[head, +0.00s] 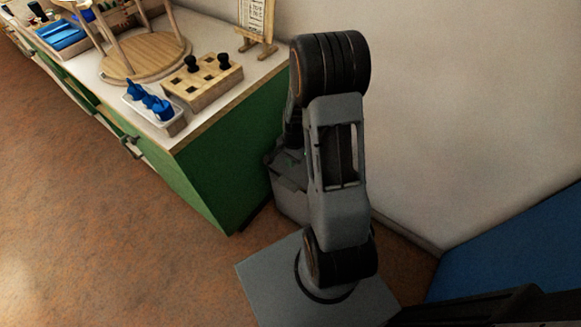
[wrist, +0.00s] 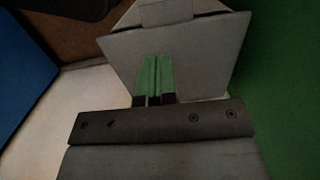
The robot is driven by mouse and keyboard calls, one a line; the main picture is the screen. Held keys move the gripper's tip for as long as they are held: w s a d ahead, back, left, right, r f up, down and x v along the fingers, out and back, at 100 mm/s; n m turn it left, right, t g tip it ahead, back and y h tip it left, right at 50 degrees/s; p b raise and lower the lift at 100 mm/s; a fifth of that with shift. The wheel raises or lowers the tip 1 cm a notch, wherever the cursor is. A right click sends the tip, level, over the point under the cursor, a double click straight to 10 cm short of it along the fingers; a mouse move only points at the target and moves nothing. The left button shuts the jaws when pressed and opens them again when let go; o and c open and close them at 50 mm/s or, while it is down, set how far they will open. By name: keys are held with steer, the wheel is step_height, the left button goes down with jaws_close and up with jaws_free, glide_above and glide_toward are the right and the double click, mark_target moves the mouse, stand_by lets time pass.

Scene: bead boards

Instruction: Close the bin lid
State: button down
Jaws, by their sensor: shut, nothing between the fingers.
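The grey bin (head: 289,198) stands on the floor against the end of the green cabinet, mostly hidden behind my arm in the head view. In the wrist view a pale grey flat panel of the bin (wrist: 205,60) fills the upper middle, with a dark gap along its top edge below another grey part. I cannot tell clearly which part is the lid or how far it stands open. My gripper (wrist: 153,58) shows green fingers close together and empty, pointing at the panel. I cannot tell whether they touch it.
The green cabinet (head: 215,170) is beside the bin; its top holds a wooden stool (head: 147,54), a block with black pegs (head: 203,85) and a white tray with blue pieces (head: 178,126). A pale wall is behind. A blue panel (head: 520,245) stands at right. Brown floor is open at left.

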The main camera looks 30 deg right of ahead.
mark_target(289, 187)
steer(key=f+b, duration=0.1)
steer(key=f, duration=0.3)
steer(key=f+b, duration=0.1)
steer(key=f, duration=0.3)
steer(key=a+f+b, duration=0.1)
steer(key=f, duration=0.3)
steer(key=shift+s+a+f, duration=0.1)
steer(key=shift+s+f, duration=0.15)
steer(key=f+b, duration=0.3)
steer(key=shift+s+a+f, duration=0.1)
steer(key=shift+a+f, duration=0.15)
steer(key=shift+f, duration=0.15)
steer(key=shift+s, duration=0.15)
steer(key=shift+a+r, duration=0.1)
steer(key=shift+r, duration=0.1)
step_height(289, 187, up, 14)
steer(key=p, duration=0.7)
steer(key=shift+r, duration=0.2)
